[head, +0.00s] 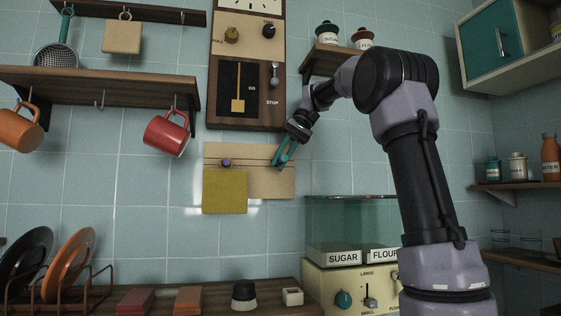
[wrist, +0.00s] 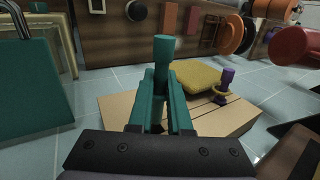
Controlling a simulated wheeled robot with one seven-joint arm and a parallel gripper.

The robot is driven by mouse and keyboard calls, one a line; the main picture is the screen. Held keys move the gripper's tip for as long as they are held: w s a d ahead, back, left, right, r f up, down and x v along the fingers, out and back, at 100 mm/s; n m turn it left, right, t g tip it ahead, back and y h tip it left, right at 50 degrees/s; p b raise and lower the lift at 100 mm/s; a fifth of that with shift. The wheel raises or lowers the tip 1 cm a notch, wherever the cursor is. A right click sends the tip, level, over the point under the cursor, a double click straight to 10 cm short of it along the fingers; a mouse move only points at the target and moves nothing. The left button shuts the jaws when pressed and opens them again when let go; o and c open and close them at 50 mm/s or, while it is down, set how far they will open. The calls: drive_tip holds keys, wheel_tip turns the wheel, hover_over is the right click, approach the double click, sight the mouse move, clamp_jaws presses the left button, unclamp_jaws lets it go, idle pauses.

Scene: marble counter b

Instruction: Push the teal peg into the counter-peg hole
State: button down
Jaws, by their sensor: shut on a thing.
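My gripper (head: 282,158) is at the right part of a beige grooved board (head: 272,184) on the tiled wall. In the wrist view, my gripper's teal fingers (wrist: 161,76) are shut on a teal peg (wrist: 164,48), whose thicker head stands out past the fingertips. The board also shows in the wrist view (wrist: 118,103), below and beyond the fingers. A purple peg (head: 227,162) stands out from the board's left part, with a yellow panel (head: 225,192) hanging from it. I cannot see the counter-peg hole, nor tell whether the teal peg touches the board.
A wooden clock-like panel (head: 246,80) with knobs is above the board. A red mug (head: 166,135) hangs to the left. A glass-topped sugar and flour dispenser (head: 345,225) stands below right. A shelf with small jars (head: 325,58) is above my forearm.

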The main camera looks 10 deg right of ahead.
drive_tip(key=shift+w, duration=1.85)
idle(0.3)
drive_tip(key=shift+s, duration=1.55)
drive_tip(key=shift+w, duration=1.5)
idle(0.5)
drive_tip(key=c, duration=0.8)
unclamp_jaws()
drive_tip(key=shift+o, duration=0.2)
